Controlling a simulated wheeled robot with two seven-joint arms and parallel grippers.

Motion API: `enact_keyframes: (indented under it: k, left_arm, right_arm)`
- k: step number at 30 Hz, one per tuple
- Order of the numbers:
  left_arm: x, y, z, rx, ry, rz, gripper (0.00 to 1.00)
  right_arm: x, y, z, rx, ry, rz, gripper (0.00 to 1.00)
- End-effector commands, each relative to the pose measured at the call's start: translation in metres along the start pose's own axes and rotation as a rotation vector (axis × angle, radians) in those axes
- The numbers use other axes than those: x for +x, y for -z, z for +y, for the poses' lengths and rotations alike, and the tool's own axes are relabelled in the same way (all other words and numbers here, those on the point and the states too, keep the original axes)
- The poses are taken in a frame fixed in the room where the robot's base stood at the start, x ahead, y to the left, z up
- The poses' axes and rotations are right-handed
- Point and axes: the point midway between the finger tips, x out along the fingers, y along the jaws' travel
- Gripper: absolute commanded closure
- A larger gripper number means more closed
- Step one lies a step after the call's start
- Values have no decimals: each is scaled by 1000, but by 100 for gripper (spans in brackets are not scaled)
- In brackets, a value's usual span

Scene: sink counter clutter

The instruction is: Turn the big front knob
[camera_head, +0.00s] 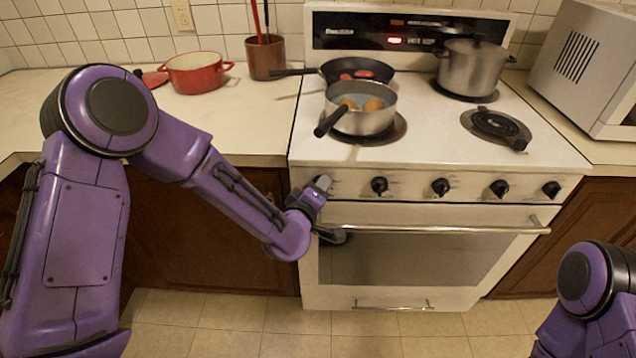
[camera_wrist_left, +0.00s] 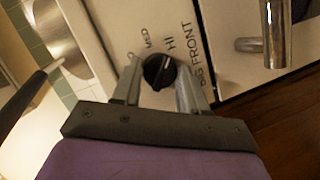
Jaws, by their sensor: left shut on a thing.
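The big front knob (camera_wrist_left: 158,70) is a round black dial on the white stove panel, with "HI", "MED" and a partly covered "FRONT" label around it in the left wrist view. My left gripper (camera_wrist_left: 161,82) has one finger on each side of the knob and is shut on it. In the head view my left gripper (camera_head: 319,187) is at the left end of the stove's front panel and largely hides this knob. The knob's white pointer mark faces toward "HI". My right arm shows at the lower right of the head view, but its gripper is out of view.
Several other black knobs, such as the one beside it (camera_head: 379,186), line the panel. The oven handle (camera_head: 440,229) runs just below. A saucepan with food (camera_head: 361,118), a frying pan (camera_head: 338,71) and a steel pot (camera_head: 470,68) stand on the stove.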

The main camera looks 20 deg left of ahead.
Motion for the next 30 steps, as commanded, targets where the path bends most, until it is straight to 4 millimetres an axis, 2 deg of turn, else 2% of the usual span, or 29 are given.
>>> enact_keyframes:
  k: [6,22,23,24,25,30]
  left_arm:
    - [0,-1,1,60,25,2,88]
    - [0,-1,0,81,33,4,88]
    - [0,-1,0,81,33,4,51]
    - [0,-1,0,81,33,4,38]
    - [0,-1,0,80,33,4,32]
    - [0,-1,1,79,30,6,32]
  right_arm:
    - [-8,3,1,0,0,0,100]
    - [-9,4,1,0,0,0,100]
    - [-9,4,1,0,0,0,100]
    - [-9,4,1,0,0,0,100]
    - [-9,4,1,0,0,0,100]
    - [-9,4,1,0,0,0,100]
